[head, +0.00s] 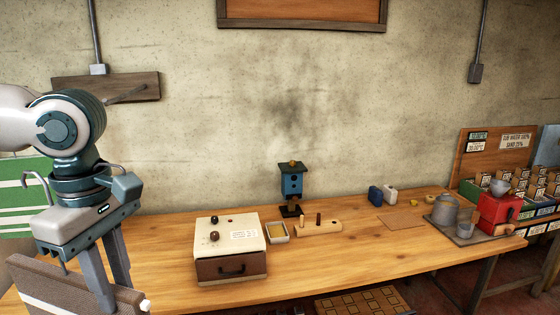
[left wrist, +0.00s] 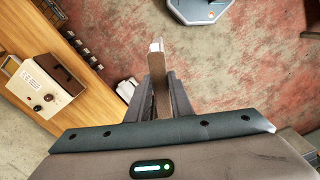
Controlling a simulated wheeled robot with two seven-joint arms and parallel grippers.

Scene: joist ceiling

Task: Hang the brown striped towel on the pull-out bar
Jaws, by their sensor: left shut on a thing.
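The brown striped towel (head: 78,283) hangs from my left gripper (head: 108,285) at the bottom left of the head view. The gripper's fingers are shut on its upper part, and its lower part is cut off by the frame. In the left wrist view the towel (left wrist: 159,82) shows edge-on as a thin brown strip between the fingers (left wrist: 160,95). A small white end (head: 145,305) shows at its right; I cannot tell whether it belongs to the towel. I cannot clearly make out the pull-out bar; a dark rod shows by the wall plank (head: 140,88). My right gripper is out of view.
A green striped cloth (head: 22,200) hangs at the far left, partly behind my arm. The wooden bench (head: 350,262) holds a cream box with a drawer (head: 230,250), a blue birdhouse (head: 291,182) and a red grinder (head: 497,212). The floor (left wrist: 235,75) beside the bench has clear room.

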